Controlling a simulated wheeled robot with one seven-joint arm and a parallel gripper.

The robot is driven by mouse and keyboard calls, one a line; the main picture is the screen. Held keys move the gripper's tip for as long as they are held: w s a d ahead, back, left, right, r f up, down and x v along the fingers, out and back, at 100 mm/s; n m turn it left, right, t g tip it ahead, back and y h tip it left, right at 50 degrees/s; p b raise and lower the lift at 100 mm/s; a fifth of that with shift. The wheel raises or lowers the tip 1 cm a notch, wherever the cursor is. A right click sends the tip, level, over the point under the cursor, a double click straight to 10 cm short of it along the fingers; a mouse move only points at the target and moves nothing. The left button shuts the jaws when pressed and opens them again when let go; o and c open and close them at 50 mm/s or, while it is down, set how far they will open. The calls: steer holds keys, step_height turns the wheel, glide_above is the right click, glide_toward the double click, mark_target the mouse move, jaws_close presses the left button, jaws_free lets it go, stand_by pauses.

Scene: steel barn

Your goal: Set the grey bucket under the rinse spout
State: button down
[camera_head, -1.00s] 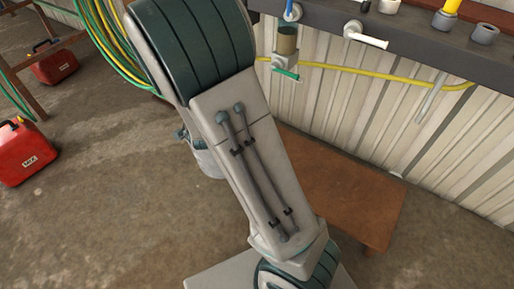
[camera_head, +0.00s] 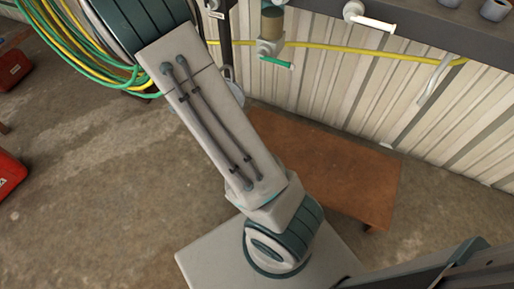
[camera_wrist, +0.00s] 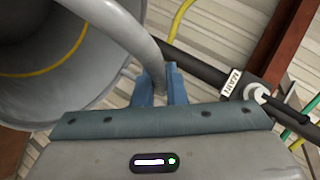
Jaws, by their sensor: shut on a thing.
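The grey bucket (camera_wrist: 92,63) fills the upper left of the wrist view, with its open mouth and a yellow line inside showing. My gripper (camera_wrist: 160,88) is shut on its curved grey handle, and the bucket hangs tilted in that picture. In the head view my arm hides my gripper and nearly all of the bucket; only a grey sliver (camera_head: 237,92) shows beside the arm. A grey pipe (camera_head: 434,80) slants down below the dark shelf at the right. It may be the rinse spout, but I cannot tell for sure.
A brown low bench (camera_head: 335,170) stands against the corrugated wall, its top bare where seen. A valve labelled MAIN (camera_wrist: 240,85) is close right of my gripper. A yellow hose (camera_head: 350,49) runs along the wall. Coiled hoses (camera_head: 75,50) hang at left, with red cans (camera_head: 8,175) beyond.

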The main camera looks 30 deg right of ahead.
steer(key=s+d+f+m+g+h+p, duration=0.1)
steer(key=s+d+f+m+g+h, duration=0.2)
steer(key=s+d+f, duration=0.55)
steer(key=s+d+f+m+g+h+p, duration=0.1)
steer(key=s+d+m+g+h, duration=0.25)
steer(key=d, duration=0.95)
steer(key=w+a+f+b, duration=0.5)
steer(key=w+f, duration=0.3)
steer(key=f, duration=0.2)
steer(key=shift+w+a+f+t+y, duration=0.25)
steer(key=shift+w+a+t+y, duration=0.1)
steer(key=shift+a+y, duration=0.15)
steer(key=shift+s+f, duration=0.1)
steer(key=c, duration=1.5)
jaws_free()
